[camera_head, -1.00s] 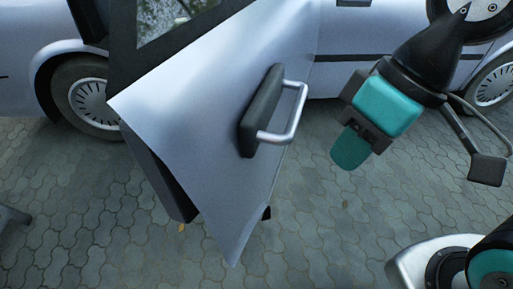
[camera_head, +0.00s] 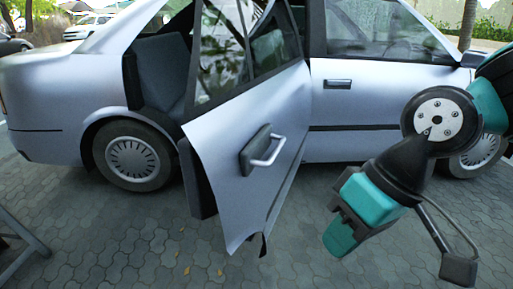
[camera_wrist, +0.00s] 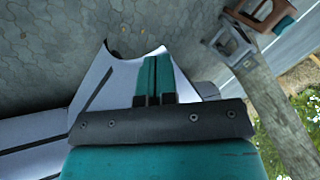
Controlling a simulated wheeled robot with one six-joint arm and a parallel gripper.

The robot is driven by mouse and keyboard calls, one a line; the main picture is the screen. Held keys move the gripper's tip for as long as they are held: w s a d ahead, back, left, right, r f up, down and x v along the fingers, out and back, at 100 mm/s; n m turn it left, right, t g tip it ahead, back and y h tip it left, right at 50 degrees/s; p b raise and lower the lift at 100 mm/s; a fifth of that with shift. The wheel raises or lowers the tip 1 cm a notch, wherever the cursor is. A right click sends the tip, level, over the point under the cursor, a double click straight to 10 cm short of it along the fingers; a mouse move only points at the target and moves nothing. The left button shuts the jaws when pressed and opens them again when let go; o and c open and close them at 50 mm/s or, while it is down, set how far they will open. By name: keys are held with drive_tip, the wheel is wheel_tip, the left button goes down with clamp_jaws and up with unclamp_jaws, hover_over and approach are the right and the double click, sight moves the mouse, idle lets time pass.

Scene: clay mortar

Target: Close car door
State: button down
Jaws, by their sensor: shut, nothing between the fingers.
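The silver car (camera_head: 75,95) stands across the head view with its rear door (camera_head: 235,130) swung wide open toward me. The door has a dark mount with a silver pull handle (camera_head: 265,152) on its outer face. My gripper (camera_head: 338,238) is right of the door, apart from the handle, pointing down and left. In the wrist view its teal fingers (camera_wrist: 153,75) are shut together and empty. Behind them the wrist view shows pale silver bodywork (camera_wrist: 105,75); I cannot tell exactly which part.
Grey paving (camera_head: 120,235) lies in front of the car and is mostly clear. A grey metal frame (camera_head: 20,240) stands at the left edge. In the wrist view a brown and grey object (camera_wrist: 240,40) and a post (camera_wrist: 280,120) show at right.

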drive_tip(key=w+a+r+m+t+y+p, duration=0.1)
drive_tip(key=w+a+r+m+y+p, duration=0.1)
drive_tip(key=w+r+m+p, duration=0.6)
drive_tip(key=m+t+y+p, duration=0.1)
drive_tip(key=m+t+p, duration=0.2)
drive_tip(key=p, duration=0.8)
approach(237, 162)
wheel_tip(237, 162, down, 5)
drive_tip(key=shift+w+a+p, duration=0.15)
drive_tip(key=shift+w+a, duration=0.25)
drive_tip(key=shift+a, duration=0.3)
drive_tip(key=shift+w+a+p, duration=0.15)
drive_tip(key=shift+w+a, duration=0.2)
drive_tip(key=shift+a, duration=0.3)
drive_tip(key=shift+w+a+p, duration=0.15)
drive_tip(key=shift+w+a, duration=0.25)
drive_tip(key=shift+a, duration=0.3)
drive_tip(key=shift+a, duration=0.1)
